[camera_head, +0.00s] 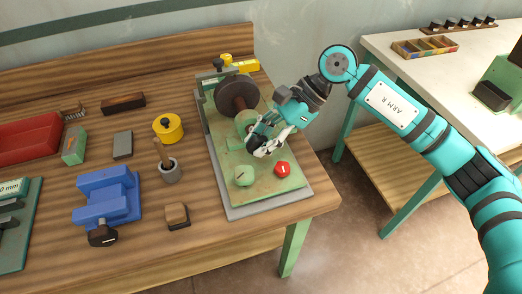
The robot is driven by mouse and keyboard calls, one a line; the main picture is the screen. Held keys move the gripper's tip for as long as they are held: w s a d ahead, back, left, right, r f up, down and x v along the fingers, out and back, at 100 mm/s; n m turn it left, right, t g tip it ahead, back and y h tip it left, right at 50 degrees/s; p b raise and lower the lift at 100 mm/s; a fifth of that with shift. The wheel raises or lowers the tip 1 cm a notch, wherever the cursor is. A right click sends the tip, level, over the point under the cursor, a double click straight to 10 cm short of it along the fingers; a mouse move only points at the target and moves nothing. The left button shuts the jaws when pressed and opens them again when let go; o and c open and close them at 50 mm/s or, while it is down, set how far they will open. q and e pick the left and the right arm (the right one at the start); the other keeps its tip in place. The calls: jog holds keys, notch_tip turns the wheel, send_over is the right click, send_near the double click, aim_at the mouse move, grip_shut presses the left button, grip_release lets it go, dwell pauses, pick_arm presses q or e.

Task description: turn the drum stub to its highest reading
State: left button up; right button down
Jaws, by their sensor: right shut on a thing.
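The green sorter (220,140) stands on a grey plate near the right end of the wooden bench. A dark brown drum (236,93) is at its back, with a pale green round part (244,120) in front of it. My right gripper (266,143) reaches in from the right and is shut at the drum's near end. The stub in its fingers is mostly hidden by them, and I cannot read any setting on it. A pale green knob (244,176) and a red knob (282,170) sit at the sorter's front. My left gripper is out of view.
Left of the sorter stand a yellow round tin (168,128), a grey cup with a wooden handle (169,170), a small brown block (177,215) and a blue vise (106,200). A white table (385,44) stands to the right, across a gap.

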dwell(0.3)
jog(key=c, duration=1.2)
grip_release()
jog(key=shift+c, duration=0.2)
jog(key=v, duration=1.2)
jog(key=shift+d, duration=0.2)
jog(key=shift+w+f, duration=0.1)
